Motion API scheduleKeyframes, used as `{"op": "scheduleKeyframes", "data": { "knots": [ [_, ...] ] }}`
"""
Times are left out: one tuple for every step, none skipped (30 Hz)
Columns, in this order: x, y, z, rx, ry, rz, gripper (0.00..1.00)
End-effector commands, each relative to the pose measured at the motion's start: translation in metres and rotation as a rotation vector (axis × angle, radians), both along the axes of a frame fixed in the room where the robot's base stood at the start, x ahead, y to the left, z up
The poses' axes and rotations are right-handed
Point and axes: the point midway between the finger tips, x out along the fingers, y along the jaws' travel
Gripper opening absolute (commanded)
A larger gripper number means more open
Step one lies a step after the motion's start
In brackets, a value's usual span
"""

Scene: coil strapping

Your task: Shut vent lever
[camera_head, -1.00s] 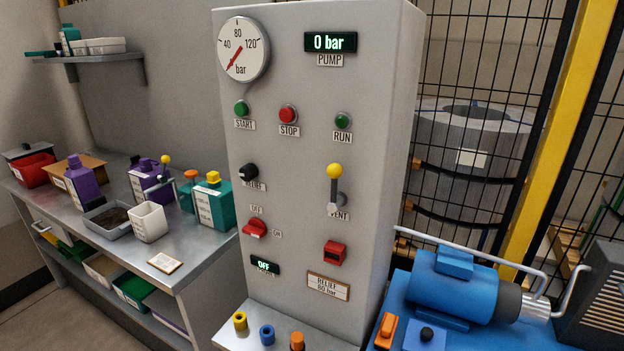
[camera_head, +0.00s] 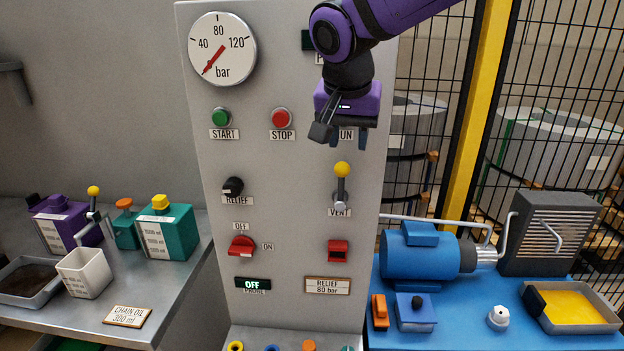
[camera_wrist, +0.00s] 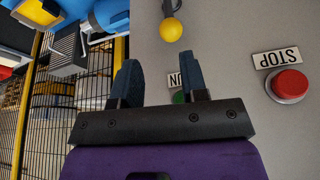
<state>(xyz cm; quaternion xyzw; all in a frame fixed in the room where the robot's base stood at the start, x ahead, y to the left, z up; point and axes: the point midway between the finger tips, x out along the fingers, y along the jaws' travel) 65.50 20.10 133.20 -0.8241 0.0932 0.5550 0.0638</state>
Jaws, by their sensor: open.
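The vent lever (camera_head: 341,184) is on the grey control panel (camera_head: 290,75), above its VENT label. It has a yellow ball knob and stands upright, knob at the top. The yellow knob (camera_wrist: 171,30) also shows in the wrist view, beyond the fingertips. My gripper (camera_head: 346,138) is in front of the panel, above the lever and apart from it, near the RUN label. In the wrist view the two fingers (camera_wrist: 162,82) are spread apart with nothing held between them. The RUN button is mostly hidden by my gripper in the head view.
A red STOP button (camera_head: 281,117) and green START button (camera_head: 220,117) are left of my gripper. The black relief knob (camera_head: 233,187) and red OFF/ON switch (camera_head: 242,246) are lower left. A red switch (camera_head: 338,250) is below the lever. A blue motor (camera_head: 418,252) stands at right.

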Motion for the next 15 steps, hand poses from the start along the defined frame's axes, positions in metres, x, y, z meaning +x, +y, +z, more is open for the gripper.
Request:
{"op": "scheduleKeyframes", "data": {
  "knots": [
    [0.001, 0.005, -0.001, -0.003, -0.004, -0.001, 0.40],
    [0.001, 0.007, -0.002, -0.005, -0.006, -0.002, 0.40],
    [0.002, 0.009, -0.003, -0.005, -0.007, -0.005, 0.40],
    [0.002, 0.009, -0.004, -0.006, -0.007, -0.005, 0.40],
    [0.003, 0.009, -0.006, -0.006, -0.007, -0.006, 0.40],
    [0.004, 0.009, -0.009, -0.006, -0.007, -0.005, 0.40],
    [0.005, 0.009, -0.012, -0.005, -0.007, -0.005, 0.40],
    [0.007, 0.008, -0.015, -0.006, -0.007, -0.005, 0.40],
    [0.009, 0.007, -0.021, -0.007, -0.006, -0.005, 0.40],
    [0.010, 0.007, -0.026, -0.007, -0.006, -0.005, 0.40],
    [0.012, 0.006, -0.031, -0.008, -0.004, -0.005, 0.40],
    [0.015, 0.006, -0.037, -0.007, -0.005, -0.004, 0.40],
    [0.017, 0.005, -0.042, -0.007, -0.005, -0.005, 0.40],
    [0.019, 0.005, -0.047, -0.007, -0.004, -0.006, 0.40],
    [0.022, 0.004, -0.054, -0.007, -0.004, -0.006, 0.40]
  ]
}}
